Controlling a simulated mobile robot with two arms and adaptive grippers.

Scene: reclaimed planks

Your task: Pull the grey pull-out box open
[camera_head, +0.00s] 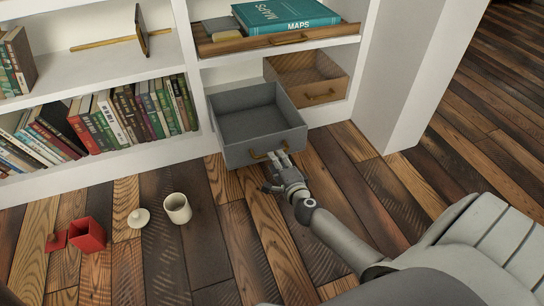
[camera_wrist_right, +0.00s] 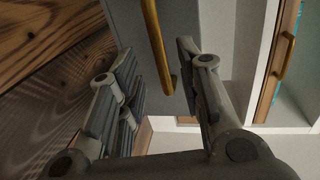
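The grey pull-out box (camera_head: 238,156) sticks well out of the lower shelf compartment, and its empty inside shows from above. Its front panel also shows in the right wrist view (camera_wrist_right: 207,20). A curved brass handle (camera_wrist_right: 156,42) is on that front. My right gripper (camera_head: 278,160) is at the front of the box by the handle. In the wrist view its fingers (camera_wrist_right: 160,85) are apart, with the handle's end between them and gaps visible on both sides. My left gripper is in neither view.
A wooden box (camera_head: 322,92) sits to the right of the grey box. Above is a wooden drawer (camera_head: 230,46) with a teal MAPS book (camera_head: 287,15). A cream cup (camera_head: 177,208), its lid (camera_head: 138,217) and a red container (camera_head: 87,235) are on the plank floor at left.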

